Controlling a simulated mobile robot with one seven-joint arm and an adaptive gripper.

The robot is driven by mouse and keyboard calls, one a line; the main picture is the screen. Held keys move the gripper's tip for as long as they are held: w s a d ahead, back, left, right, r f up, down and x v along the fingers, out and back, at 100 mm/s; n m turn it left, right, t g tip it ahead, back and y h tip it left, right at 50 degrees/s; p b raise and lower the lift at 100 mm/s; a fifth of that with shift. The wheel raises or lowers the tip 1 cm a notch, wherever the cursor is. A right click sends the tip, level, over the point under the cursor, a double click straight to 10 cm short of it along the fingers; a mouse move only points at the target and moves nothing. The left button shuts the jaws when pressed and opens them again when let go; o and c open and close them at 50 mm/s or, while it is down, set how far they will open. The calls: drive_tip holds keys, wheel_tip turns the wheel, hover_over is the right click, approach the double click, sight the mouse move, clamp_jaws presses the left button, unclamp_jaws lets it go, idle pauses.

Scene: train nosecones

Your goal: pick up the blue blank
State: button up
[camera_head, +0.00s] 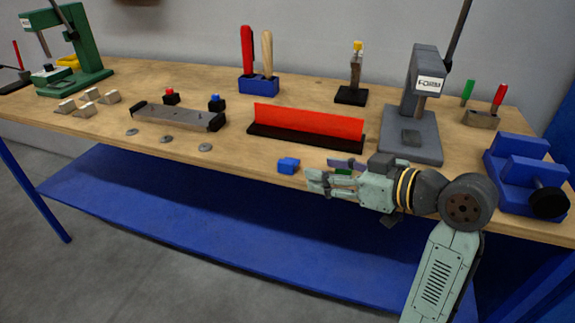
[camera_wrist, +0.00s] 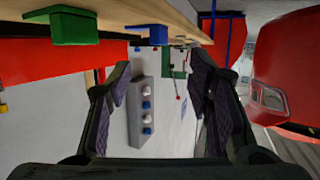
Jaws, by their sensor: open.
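The blue blank (camera_head: 288,165) is a small block on the tabletop near its front edge, just left of my gripper (camera_head: 316,182) in the head view. In the wrist view the blue blank (camera_wrist: 146,38) shows at the upper middle, beside the wooden table edge. My gripper (camera_wrist: 160,92) is open there, with one finger on each side and nothing between them. The blank lies above the gap between the fingers in that picture, apart from them. In the head view my gripper is at the table's front edge, its fingertips pointing left.
A red bar on a black base (camera_head: 308,126) stands behind. A blue vise (camera_head: 525,170) is at right.

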sight(284, 161)
drive_tip(key=p+x, duration=0.2)
drive_tip(key=x, duration=0.8)
drive_tip(key=shift+r+p, duration=0.1)
drive_tip(key=shift+p, duration=0.3)
drive_tip(key=shift+c, duration=0.6)
clamp_jaws()
